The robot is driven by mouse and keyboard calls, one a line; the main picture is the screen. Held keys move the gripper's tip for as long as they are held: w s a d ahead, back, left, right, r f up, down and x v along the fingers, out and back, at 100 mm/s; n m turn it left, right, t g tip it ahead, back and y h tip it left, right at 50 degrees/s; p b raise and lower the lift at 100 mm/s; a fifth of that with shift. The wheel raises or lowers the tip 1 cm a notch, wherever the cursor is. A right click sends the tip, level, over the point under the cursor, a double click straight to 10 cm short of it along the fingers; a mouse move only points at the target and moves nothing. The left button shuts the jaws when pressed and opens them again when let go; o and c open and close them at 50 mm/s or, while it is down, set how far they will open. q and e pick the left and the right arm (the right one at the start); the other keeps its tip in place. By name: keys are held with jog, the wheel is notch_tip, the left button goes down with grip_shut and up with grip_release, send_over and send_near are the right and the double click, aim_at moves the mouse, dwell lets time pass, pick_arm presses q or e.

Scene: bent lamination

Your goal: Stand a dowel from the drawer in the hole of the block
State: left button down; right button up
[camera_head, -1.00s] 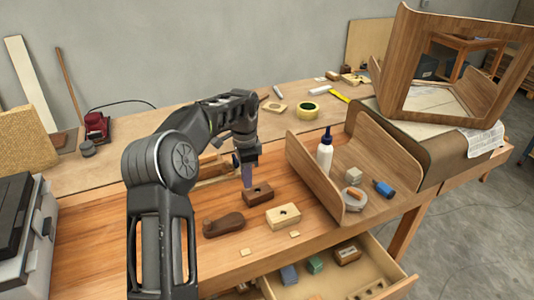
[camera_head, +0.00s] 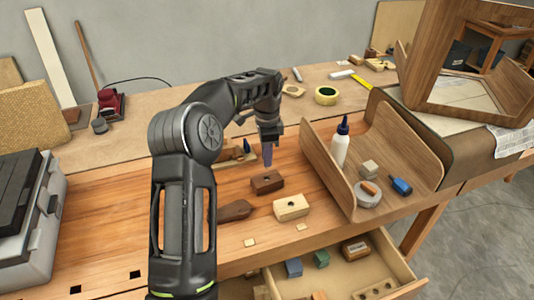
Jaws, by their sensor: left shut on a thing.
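My left gripper (camera_head: 268,142) is shut on a slim purple-grey dowel (camera_head: 268,156), which hangs upright below it. The dowel's lower end shows just above the dark brown block (camera_head: 267,184), which has a hole in its top and sits on the bench. The dowel appears apart from the block, in line with the hole in this view; the depth is hard to tell. A pale block (camera_head: 291,209) with a hole lies in front of the dark one. The drawer (camera_head: 395,262) is open at the bench front. My right gripper is not in view.
The drawer holds a blue block (camera_head: 293,268), a green block (camera_head: 321,260) and wooden pieces. A curved plywood piece (camera_head: 325,172) stands to the right, with a glue bottle (camera_head: 340,143) in it. A dark wooden tool (camera_head: 234,210) lies left of the pale block.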

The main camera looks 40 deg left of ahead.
pick_arm(q)
notch_tip(320, 180, down, 3)
jog(key=shift+r+b, duration=0.1)
jog(key=shift+b, duration=0.85)
jog(key=shift+f, duration=0.6)
dwell(0.9)
jog(key=shift+f+b, duration=0.35)
jog(key=shift+f, duration=0.55)
dwell(1.2)
jog(key=c, duration=0.9)
grip_release()
